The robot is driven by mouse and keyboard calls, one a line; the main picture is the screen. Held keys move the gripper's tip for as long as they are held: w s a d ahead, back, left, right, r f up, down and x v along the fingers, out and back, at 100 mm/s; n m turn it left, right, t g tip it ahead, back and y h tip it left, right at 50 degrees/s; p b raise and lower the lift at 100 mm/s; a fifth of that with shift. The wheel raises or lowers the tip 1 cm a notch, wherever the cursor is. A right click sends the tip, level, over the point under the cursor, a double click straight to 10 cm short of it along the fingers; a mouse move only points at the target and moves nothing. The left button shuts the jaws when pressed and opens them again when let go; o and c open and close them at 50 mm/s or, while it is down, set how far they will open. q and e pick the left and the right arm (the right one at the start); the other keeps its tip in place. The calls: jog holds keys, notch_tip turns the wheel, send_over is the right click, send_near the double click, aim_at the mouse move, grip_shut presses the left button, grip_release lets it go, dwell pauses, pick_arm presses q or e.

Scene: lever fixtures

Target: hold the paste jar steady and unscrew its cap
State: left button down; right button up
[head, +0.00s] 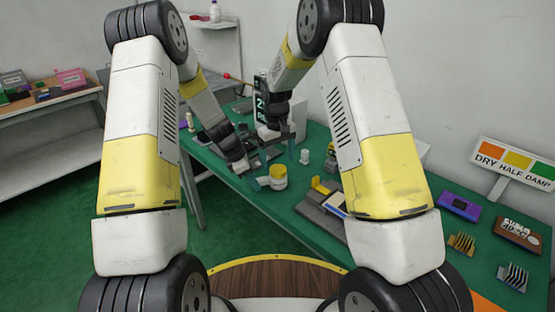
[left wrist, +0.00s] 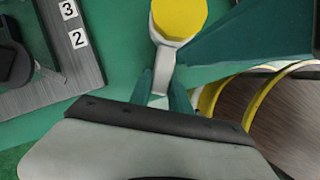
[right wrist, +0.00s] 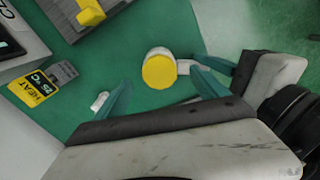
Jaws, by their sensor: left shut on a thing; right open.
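The paste jar (head: 278,182) stands on the green bench, white with a yellow cap (head: 278,170). A pale handle (left wrist: 164,68) sticks out from its side. My left gripper (head: 257,182) is shut on this handle, with its teal fingers on either side of it in the left wrist view. The cap shows at the top of that view (left wrist: 179,15). My right gripper (head: 280,149) is open above the jar and pointing down. In the right wrist view the cap (right wrist: 158,72) lies between its spread fingertips, not touched. Whether the cap is turned cannot be seen.
A small white item (head: 305,156) stands right of the jar, close to a right finger in the right wrist view (right wrist: 99,101). A grey fixture with yellow parts (head: 322,196) and a yellow HEAT unit (right wrist: 36,88) are nearby. Dark fixtures stand behind my left gripper.

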aim_at(278, 169)
jog(key=shift+f, duration=1.5)
jog(key=c, duration=1.6)
jog(key=n, duration=0.6)
jog(key=shift+d, duration=0.1)
jog(key=n, duration=0.4)
jog(key=shift+n, duration=0.4)
jog(key=n, duration=0.4)
jog(key=shift+n, duration=0.3)
jog(key=n, duration=0.5)
jog(key=shift+w+g, duration=0.1)
jog(key=shift+g, duration=0.2)
